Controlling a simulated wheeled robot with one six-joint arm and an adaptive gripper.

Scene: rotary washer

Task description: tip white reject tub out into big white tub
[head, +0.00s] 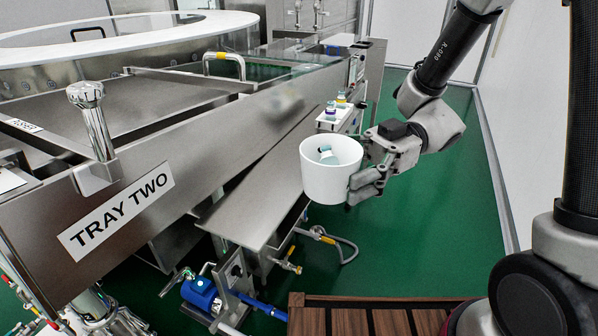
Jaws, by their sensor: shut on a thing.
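A white tub (328,180) is held upright by my gripper (362,172), just right of the steel chute. My gripper is shut on the tub's right side. Inside the tub lies at least one small vial (326,153) with a blue-green part; the near wall hides the tub's bottom. I see no second, bigger white tub in this view.
A steel machine with a "TRAY TWO" label (117,210) fills the left. A sloping steel chute (250,195) lies left of the held tub. Vials stand on a small white shelf (340,118) behind it. A slatted wooden surface (370,318) is at the bottom. Green floor is clear at right.

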